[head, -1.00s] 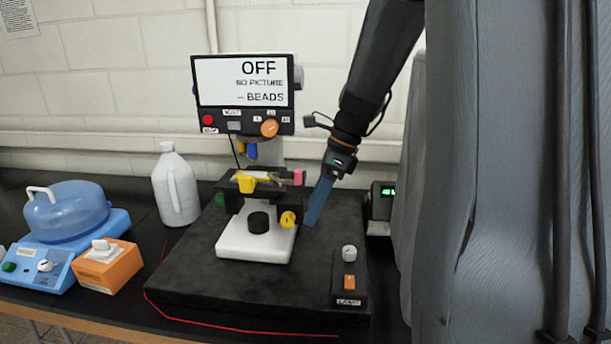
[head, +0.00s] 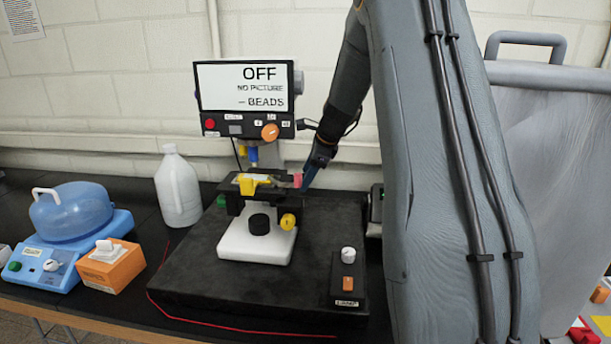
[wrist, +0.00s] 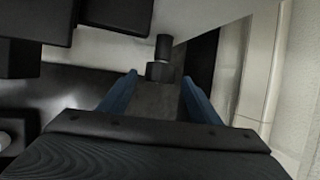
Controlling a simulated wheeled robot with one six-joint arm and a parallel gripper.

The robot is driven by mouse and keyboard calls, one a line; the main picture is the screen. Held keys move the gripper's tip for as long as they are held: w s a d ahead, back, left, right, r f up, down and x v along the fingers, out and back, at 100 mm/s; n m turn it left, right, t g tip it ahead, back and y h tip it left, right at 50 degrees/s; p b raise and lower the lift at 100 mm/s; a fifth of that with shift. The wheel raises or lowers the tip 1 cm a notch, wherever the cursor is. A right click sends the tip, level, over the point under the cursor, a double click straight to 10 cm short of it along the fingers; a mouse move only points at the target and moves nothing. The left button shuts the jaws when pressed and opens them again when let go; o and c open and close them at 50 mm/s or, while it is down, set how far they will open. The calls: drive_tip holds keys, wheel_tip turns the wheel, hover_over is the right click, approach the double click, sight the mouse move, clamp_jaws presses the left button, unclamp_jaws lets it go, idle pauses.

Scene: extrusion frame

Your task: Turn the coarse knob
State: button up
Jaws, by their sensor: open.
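The microscope has a white base (head: 250,246), a dark stage (head: 262,197) and a screen reading OFF. A yellow round knob (head: 288,221) and a black round knob (head: 259,224) sit low on it; I cannot read which is coarse. My gripper (head: 307,185) is at the right side of the stage, beside a pink part (head: 297,180). In the wrist view its blue fingers (wrist: 160,95) are open and apart. A dark stepped knob (wrist: 158,71) shows ahead between the fingertips; I cannot tell whether they touch it. Its counterpart in the head view is unclear.
A black pad (head: 190,280) lies under the microscope, with a switch box (head: 348,300) at its front right. A white jug (head: 178,190), an orange box (head: 112,268) and a blue device (head: 50,262) stand left. The wall is close behind.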

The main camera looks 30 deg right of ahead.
drive_tip(key=shift+x, duration=0.85)
drive_tip(key=shift+c, duration=0.4)
drive_tip(key=c, duration=0.9)
drive_tip(key=shift+f+t+b, duration=0.15)
drive_tip(key=shift+t+b, duration=0.25)
drive_tip(key=shift+b, duration=0.75)
drive_tip(key=shift+c, duration=0.2)
drive_tip(key=shift+t+h+b, duration=0.3)
drive_tip(key=shift+h+b, duration=0.1)
drive_tip(key=shift+b, duration=0.6)
drive_tip(key=b, duration=0.2)
drive_tip(key=shift+s+a+t+b, duration=0.1)
drive_tip(key=shift+t+b, duration=0.3)
drive_tip(key=o, duration=1)
